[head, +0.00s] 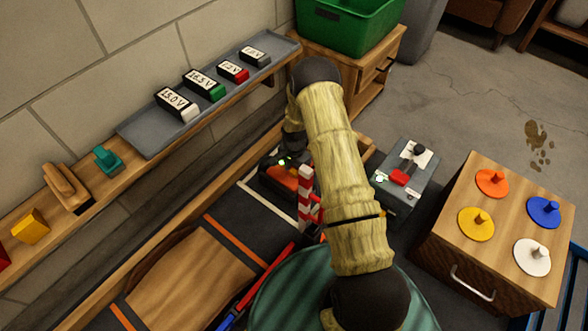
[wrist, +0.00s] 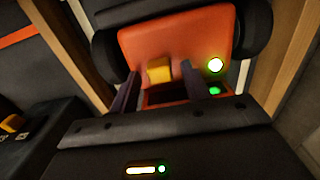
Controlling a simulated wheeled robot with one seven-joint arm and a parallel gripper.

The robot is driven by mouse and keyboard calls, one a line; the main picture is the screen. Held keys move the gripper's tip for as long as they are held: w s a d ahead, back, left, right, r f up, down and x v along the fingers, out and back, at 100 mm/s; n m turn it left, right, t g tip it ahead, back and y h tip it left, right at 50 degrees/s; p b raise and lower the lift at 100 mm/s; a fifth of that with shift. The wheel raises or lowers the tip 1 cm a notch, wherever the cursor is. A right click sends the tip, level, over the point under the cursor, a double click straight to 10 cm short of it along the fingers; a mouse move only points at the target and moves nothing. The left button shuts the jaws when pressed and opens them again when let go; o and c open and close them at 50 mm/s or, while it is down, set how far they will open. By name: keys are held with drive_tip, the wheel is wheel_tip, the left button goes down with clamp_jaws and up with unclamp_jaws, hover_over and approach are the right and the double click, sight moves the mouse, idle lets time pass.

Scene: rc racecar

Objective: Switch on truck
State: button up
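The truck (head: 277,178), orange and dark, sits on the track by the wall, partly hidden by my arm in the head view. Green light shows on it. In the wrist view its orange body (wrist: 185,38) fills the top middle, with a yellow block (wrist: 159,71), perhaps its switch, standing on it. A bright light (wrist: 215,65) and a smaller green light (wrist: 214,91) show to the block's right. My gripper (wrist: 160,80) is open over the truck, one finger on each side of the yellow block. I cannot tell whether either finger touches it.
A red-and-white striped post (head: 305,190) stands close to the truck. A grey box (head: 410,178) with a red part is to the right. A shelf tray (head: 150,138) along the wall holds several labelled blocks. A wooden cabinet (head: 490,215) carries several coloured knobbed discs.

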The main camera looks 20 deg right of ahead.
wheel_tip(320, 180, up, 17)
drive_tip(key=p, duration=0.9)
drive_tip(key=shift+r+p, duration=0.2)
drive_tip(key=shift+p, duration=0.1)
wheel_tip(320, 180, up, 13)
drive_tip(key=n+p, duration=0.3)
drive_tip(key=p, duration=0.1)
hover_over(294, 170)
drive_tip(key=s, duration=0.3)
drive_tip(key=s+a+r+n+t+p, duration=0.1)
drive_tip(key=s+r+n+p, duration=0.35)
drive_tip(key=s+r, duration=0.7)
drive_tip(key=s+a+r+n+t+p, duration=0.25)
drive_tip(key=s+r+p, duration=0.25)
drive_tip(key=s+r, duration=0.65)
drive_tip(key=w+r+p, duration=0.3)
drive_tip(key=r+p, duration=3.4)
drive_tip(key=r, duration=0.3)
drive_tip(key=shift+d+n+g, duration=0.4)
drive_tip(key=shift+g, duration=0.05)
